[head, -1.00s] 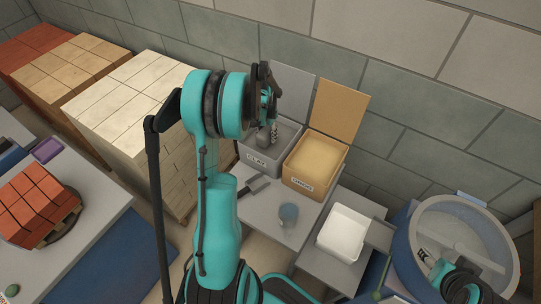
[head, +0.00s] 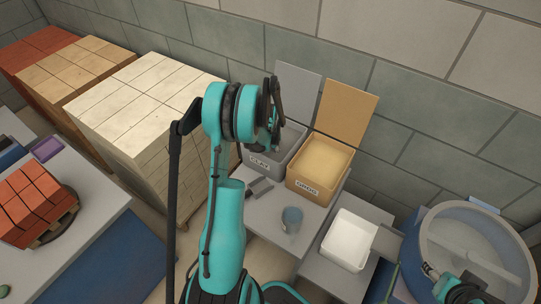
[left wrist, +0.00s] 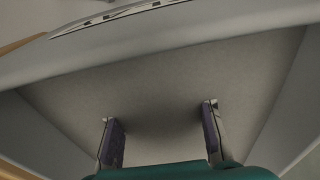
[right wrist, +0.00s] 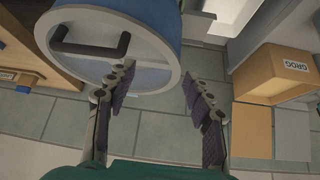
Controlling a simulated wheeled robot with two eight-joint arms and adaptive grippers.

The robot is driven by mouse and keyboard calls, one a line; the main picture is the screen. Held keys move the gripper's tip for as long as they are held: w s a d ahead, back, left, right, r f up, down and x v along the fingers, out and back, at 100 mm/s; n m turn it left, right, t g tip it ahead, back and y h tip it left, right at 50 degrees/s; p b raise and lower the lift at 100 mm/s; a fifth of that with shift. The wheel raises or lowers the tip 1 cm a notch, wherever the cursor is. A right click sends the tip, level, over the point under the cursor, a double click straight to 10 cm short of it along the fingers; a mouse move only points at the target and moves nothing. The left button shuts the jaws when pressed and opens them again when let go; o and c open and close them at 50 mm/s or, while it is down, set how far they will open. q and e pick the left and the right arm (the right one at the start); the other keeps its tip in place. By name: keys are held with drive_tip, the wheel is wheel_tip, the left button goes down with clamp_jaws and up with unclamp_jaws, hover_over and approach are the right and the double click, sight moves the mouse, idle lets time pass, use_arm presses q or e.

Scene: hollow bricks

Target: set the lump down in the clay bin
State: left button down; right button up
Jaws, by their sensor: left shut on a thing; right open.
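The clay bin (head: 285,160) is a grey open box labelled CLAY on a grey bench, with its lid raised behind it. My left gripper (head: 274,142) reaches down into the bin's opening from above. In the left wrist view its two fingers (left wrist: 160,115) stand apart against the grey inside of the bin. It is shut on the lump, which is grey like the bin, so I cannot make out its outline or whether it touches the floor. My right gripper (right wrist: 158,80) is open and empty, near the blue drum at the right of the head view.
The tan grog bin (head: 320,190) stands directly right of the clay bin, lid raised. A blue-grey cup (head: 292,219) and a flat grey tool (head: 258,188) lie in front. A white tub (head: 347,239) and the blue drum (head: 420,222) are further right. Pale brick stacks (head: 140,100) stand left.

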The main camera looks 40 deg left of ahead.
use_arm(q)
drive_tip(key=shift+f, duration=0.1)
drive_tip(key=c, duration=0.9)
unclamp_jaws()
